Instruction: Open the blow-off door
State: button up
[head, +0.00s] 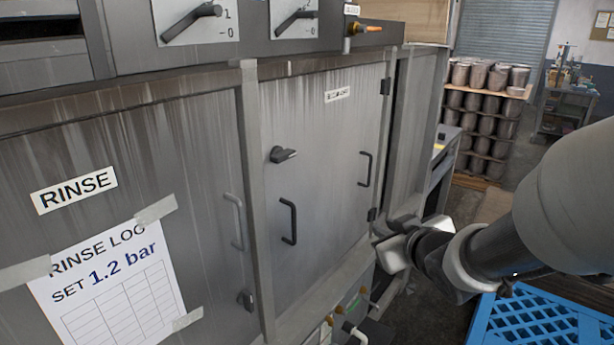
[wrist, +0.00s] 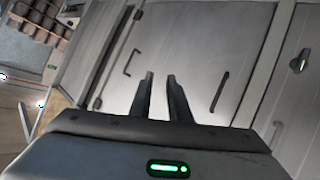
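The blow-off door (head: 325,130) is a grey, streaked metal panel with a small label whose text is too small to read. It looks shut, flush in its frame. It has a dark bar handle (head: 289,222) low on its left, another bar handle (head: 365,170) on its right, and a dark turn latch (head: 283,155) at its left edge. Hinges (head: 386,86) are on its right edge. My gripper (wrist: 160,76) is open and empty, its two fingers apart, facing the door. In the wrist view the door's handle (wrist: 220,92) is right of the fingers, untouched.
The rinse door (head: 150,200) with a taped log sheet (head: 105,285) is to the left. Brass and white pipe fittings (head: 350,330) lie below. A blue slatted pallet (head: 545,325) is on the floor at lower right. Floor right of the machine is partly clear.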

jog(key=a+f+n+y+b, duration=0.1)
jog(key=a+f+n+y, duration=0.1)
jog(key=a+f+y, duration=0.25)
jog(key=y, duration=0.6)
send_near(294, 221)
jog(key=shift+n+t+h, duration=0.25)
jog(key=shift+n+t, duration=0.15)
jog(key=x, duration=1)
jog(key=shift+w+a+f, duration=0.2)
jog(key=shift+a+f, duration=0.05)
grip_shut()
